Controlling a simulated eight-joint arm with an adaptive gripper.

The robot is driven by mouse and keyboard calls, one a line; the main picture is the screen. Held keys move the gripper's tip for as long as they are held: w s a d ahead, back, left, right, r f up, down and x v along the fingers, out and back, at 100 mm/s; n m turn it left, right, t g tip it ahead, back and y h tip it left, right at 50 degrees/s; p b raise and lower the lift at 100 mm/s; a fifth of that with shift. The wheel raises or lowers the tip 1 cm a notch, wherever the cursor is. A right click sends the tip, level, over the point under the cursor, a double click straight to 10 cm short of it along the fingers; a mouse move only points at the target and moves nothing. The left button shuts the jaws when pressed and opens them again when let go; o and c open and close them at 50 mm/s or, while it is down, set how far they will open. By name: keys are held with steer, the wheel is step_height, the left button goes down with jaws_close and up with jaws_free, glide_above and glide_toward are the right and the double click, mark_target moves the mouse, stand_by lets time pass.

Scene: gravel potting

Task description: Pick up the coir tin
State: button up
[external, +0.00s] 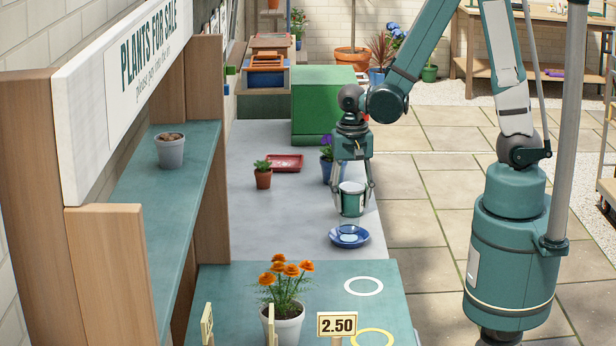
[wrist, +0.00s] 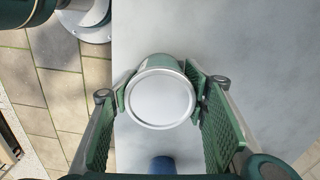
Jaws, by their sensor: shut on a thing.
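The coir tin (external: 351,200), green with a pale band, is held between the fingers of my gripper (external: 354,188). In the wrist view the tin (wrist: 160,97) shows a round, flat silver top and a green side. One finger of my gripper (wrist: 160,98) presses on each side of it. The tin looks upright. In the external view it appears above a blue saucer (external: 363,241), with a visible gap. The tin's underside is hidden.
A blue pot with a purple flower (external: 326,171), a small terracotta pot (external: 263,179) and a red tray (external: 286,168) stand on the grey bench (external: 285,220). A green box (external: 322,105) is behind. Orange flowers in a white pot (external: 285,325) stand in front.

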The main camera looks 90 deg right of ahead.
steer(key=shift+r, duration=0.15)
steer(key=shift+r+p, duration=1.2)
steer(key=shift+r, duration=3.65)
